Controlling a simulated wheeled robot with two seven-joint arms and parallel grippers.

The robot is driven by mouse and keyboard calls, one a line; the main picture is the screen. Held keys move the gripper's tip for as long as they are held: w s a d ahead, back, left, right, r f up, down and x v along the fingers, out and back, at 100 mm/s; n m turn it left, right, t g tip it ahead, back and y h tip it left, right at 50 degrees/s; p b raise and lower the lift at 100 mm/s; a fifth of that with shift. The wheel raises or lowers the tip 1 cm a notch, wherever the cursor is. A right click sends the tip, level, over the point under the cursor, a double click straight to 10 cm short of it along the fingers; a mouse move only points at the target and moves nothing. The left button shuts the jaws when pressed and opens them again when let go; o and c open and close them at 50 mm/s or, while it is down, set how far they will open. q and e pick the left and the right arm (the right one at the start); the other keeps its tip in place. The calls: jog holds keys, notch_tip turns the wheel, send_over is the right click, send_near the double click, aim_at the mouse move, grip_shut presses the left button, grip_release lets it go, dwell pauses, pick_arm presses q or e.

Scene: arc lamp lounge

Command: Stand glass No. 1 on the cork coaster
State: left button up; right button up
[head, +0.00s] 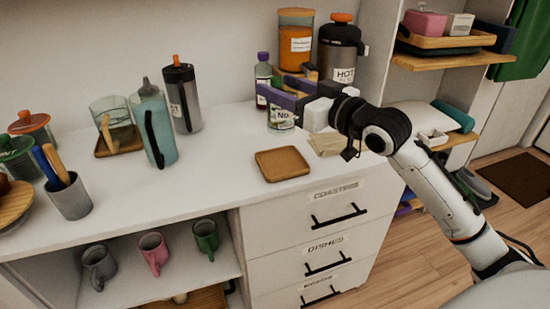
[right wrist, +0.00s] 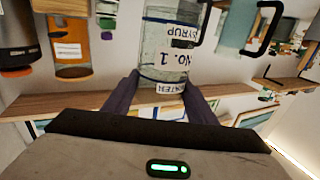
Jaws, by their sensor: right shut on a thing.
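Glass No. 1 (head: 281,121) is clear, with a white "No." label, and is partly hidden by my right gripper (head: 277,94) in the head view. The gripper's purple fingers are shut on the glass. In the right wrist view the glass (right wrist: 163,62) is upside down in the picture, between the fingers (right wrist: 162,92), with "No. 1" readable. I cannot tell whether its base touches the counter. A brown square with a raised rim, apparently the cork coaster (head: 282,164), lies empty in front of the glass, near the counter's front edge. My left gripper is not in view.
A beige stack (head: 327,144) lies right of the coaster. A teal bottle (head: 155,130) stands to the left, with bare counter (head: 220,155) between.

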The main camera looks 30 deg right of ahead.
aim_at(286, 130)
notch_tip(286, 130, down, 5)
jog(key=shift+s+f+b, duration=0.1)
jog(key=shift+f+b, duration=0.1)
jog(key=shift+b, duration=0.4)
notch_tip(286, 130, down, 4)
jog(key=shift+f+b, duration=0.1)
jog(key=shift+b, duration=0.4)
jog(key=o, duration=1.6)
jog(key=shift+c, duration=0.2)
jog(key=shift+s+d, duration=0.15)
jog(key=shift+s, duration=0.35)
jog(key=s+d, duration=0.1)
jog(key=s, duration=0.9)
jog(key=shift+s+d, duration=0.35)
jog(key=shift+s, duration=0.05)
